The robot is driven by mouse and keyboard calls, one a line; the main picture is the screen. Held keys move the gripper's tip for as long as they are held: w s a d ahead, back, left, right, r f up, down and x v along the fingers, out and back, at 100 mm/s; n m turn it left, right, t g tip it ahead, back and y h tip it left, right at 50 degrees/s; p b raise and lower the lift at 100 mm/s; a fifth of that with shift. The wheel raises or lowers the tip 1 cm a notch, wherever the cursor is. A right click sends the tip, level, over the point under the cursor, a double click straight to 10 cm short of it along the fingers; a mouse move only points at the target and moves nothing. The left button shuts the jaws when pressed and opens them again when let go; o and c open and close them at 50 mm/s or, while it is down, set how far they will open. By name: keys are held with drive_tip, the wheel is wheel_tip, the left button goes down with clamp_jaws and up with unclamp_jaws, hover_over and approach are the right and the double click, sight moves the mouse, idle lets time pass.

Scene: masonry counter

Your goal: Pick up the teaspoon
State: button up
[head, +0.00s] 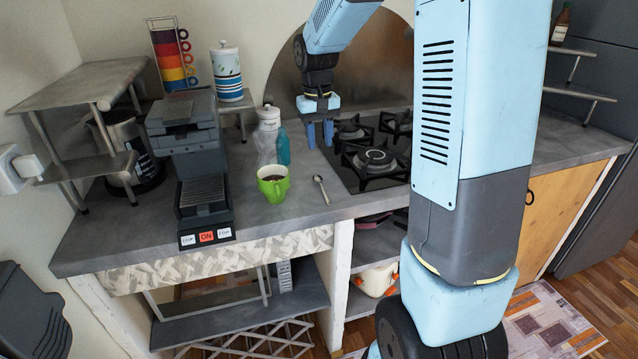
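The teaspoon (322,190) lies on the grey counter, to the right of a green mug and left of the stove. Its bowl points to the back and its handle to the front edge. My gripper (319,137) hangs fingers-down above the back of the counter, beside the stove's left edge. In the picture it is above the teaspoon and apart from it. Its two blue fingers show a gap with nothing held between them.
A coffee machine (197,150) stands further left. The black gas stove (372,160) is right of the teaspoon. Counter around the teaspoon is clear.

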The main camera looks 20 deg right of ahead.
hover_over(322, 187)
drive_tip(key=f, duration=0.7)
drive_tip(key=shift+w+a+f, duration=0.15)
drive_tip(key=shift+w+f, duration=0.1)
drive_tip(key=shift+f, duration=0.1)
drive_tip(key=shift+s+f, duration=0.2)
drive_tip(key=shift+f, duration=2.65)
drive_tip(key=shift+c, duration=0.3)
clamp_jaws()
